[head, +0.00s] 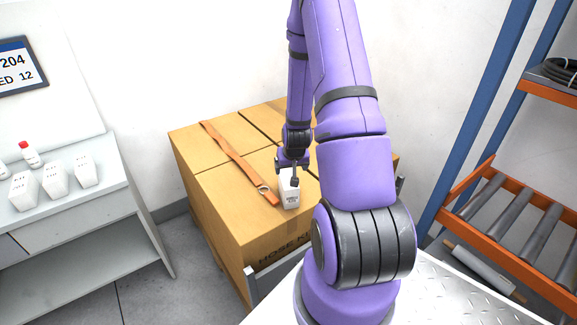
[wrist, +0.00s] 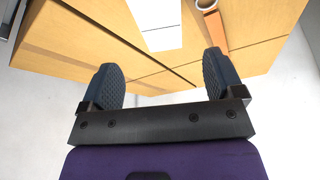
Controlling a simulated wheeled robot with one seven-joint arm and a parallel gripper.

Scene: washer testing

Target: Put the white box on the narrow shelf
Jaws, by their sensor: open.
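The white box (head: 291,198) stands on top of the cardboard cartons in the head view, with small dark print on its side. My gripper (head: 289,178) is at the upper part of the box, partly hiding it. In the wrist view my gripper (wrist: 162,72) is open, its two dark pads wide apart. The white box (wrist: 157,22) shows between and beyond the pads, cut by the top edge; I cannot tell if a pad touches it. A white shelf unit (head: 75,205) stands at the left; I cannot tell whether it is the narrow shelf.
Several white containers (head: 55,180) and a red-capped bottle (head: 29,155) stand on the left unit. A brown strap (head: 235,160) with a ring lies on the cartons (head: 215,205), left of the box. A blue and orange rack (head: 460,190) with rollers stands at the right.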

